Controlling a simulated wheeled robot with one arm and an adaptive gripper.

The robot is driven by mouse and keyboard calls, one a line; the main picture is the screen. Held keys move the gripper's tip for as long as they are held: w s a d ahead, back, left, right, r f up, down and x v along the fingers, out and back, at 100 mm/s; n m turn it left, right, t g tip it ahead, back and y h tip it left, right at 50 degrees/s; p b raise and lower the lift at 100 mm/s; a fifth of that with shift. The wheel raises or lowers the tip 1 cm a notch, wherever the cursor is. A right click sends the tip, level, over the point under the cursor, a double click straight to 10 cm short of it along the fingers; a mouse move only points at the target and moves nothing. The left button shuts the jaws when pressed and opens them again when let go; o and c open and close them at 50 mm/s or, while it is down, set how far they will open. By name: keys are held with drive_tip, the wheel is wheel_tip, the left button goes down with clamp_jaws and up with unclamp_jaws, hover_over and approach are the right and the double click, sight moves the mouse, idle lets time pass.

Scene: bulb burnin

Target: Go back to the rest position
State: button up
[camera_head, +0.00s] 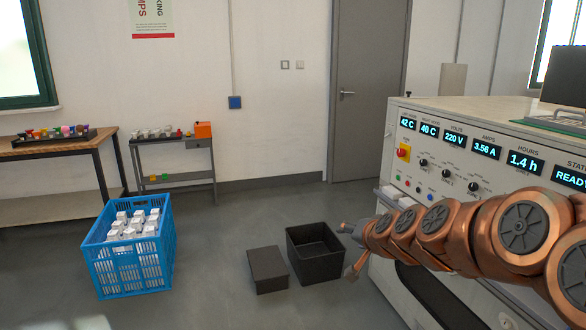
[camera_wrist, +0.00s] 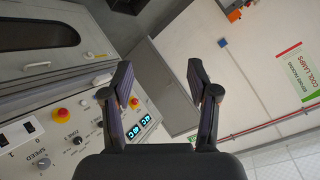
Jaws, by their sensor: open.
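My arm reaches in from the right in the head view, in front of the test machine (camera_head: 480,125). My gripper (camera_head: 350,250) is at its far end, beside the machine's front left corner and close to the right of the open dark bin. In the wrist view my gripper (camera_wrist: 162,85) shows two dark fingers spread wide apart, with nothing between them. The machine's panel (camera_wrist: 70,135) lies to the left of the fingers there, and the wall and grey door lie beyond.
A blue crate (camera_head: 130,275) of white boxed items stands on the floor at left. An open dark bin (camera_head: 330,274) and a dark box (camera_head: 267,283) stand mid-floor. A workbench (camera_head: 60,146) and small table (camera_head: 170,142) line the wall. Floor between crate and box is clear.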

drive_tip(key=s+a+f+n+g+y, duration=0.1)
drive_tip(key=s+a+f+n+g, duration=0.15)
drive_tip(key=s, duration=0.45)
drive_tip(key=s+a+f+n+g, duration=0.1)
drive_tip(key=s+a+f+g, duration=0.15)
drive_tip(key=s, duration=0.45)
drive_tip(key=s+d+f+n+g+h, duration=0.1)
drive_tip(key=s+d+f+g, duration=0.15)
drive_tip(key=s, duration=0.85)
drive_tip(key=s+d+f+g+h, duration=0.1)
drive_tip(key=s+d+g+h, duration=0.2)
drive_tip(key=s, duration=0.8)
drive_tip(key=s+d+f+n+g, duration=0.1)
drive_tip(key=s+d+f+g, duration=0.2)
drive_tip(key=s, duration=0.7)
wheel_tip(320, 180, up, 18)
drive_tip(key=w+p, duration=0.1)
drive_tip(key=p, duration=1.5)
drive_tip(key=shift+a, duration=0.15)
drive_tip(key=shift+w, duration=0.1)
drive_tip(key=shift+c, duration=0.4)
